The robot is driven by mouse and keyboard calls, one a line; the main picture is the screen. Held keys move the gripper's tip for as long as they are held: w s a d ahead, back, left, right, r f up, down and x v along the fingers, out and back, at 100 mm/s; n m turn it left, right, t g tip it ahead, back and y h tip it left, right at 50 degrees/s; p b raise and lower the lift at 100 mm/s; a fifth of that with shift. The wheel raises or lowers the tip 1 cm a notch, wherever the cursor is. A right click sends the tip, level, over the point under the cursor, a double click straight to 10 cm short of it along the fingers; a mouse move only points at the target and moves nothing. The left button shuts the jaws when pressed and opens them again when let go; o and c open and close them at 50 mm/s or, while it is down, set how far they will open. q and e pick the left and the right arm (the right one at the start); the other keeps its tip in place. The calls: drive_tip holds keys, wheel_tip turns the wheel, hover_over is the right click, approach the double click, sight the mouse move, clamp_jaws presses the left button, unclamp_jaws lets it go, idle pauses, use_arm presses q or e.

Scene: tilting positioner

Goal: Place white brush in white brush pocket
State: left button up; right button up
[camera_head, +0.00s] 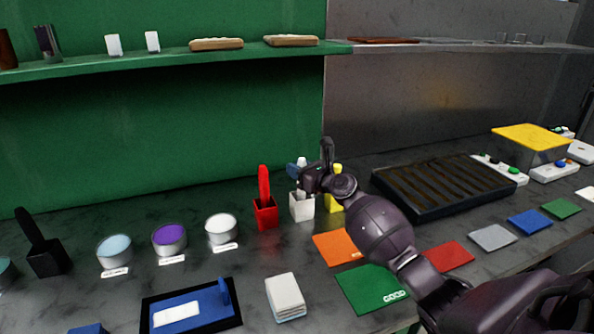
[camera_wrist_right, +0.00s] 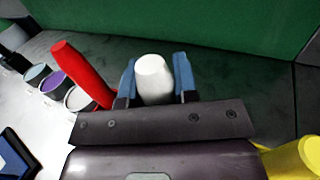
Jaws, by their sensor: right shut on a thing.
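My right gripper (camera_head: 300,172) is shut on the white brush, above the white brush pocket (camera_head: 301,206). In the right wrist view the white brush (camera_wrist_right: 154,80) stands between the two blue fingers of the right gripper (camera_wrist_right: 156,82). In the head view only a small white top of the brush (camera_head: 302,161) shows. The white pocket is a small open box on the table between the red and yellow ones. The lower end of the brush is hidden, so I cannot tell how deep it sits. My left gripper is not in view.
A red brush (camera_head: 264,183) stands in its red pocket (camera_head: 265,213) just left. A yellow pocket (camera_head: 334,203) is close on the right, partly behind my arm. Cups of white (camera_head: 221,226) and purple (camera_head: 169,236) stand farther left. A dark ribbed tray (camera_head: 440,187) lies right.

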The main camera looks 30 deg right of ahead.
drive_tip(key=shift+f, duration=0.15)
drive_tip(key=o, duration=0.9)
drive_tip(key=p+v, duration=0.1)
drive_tip(key=v, duration=1.1)
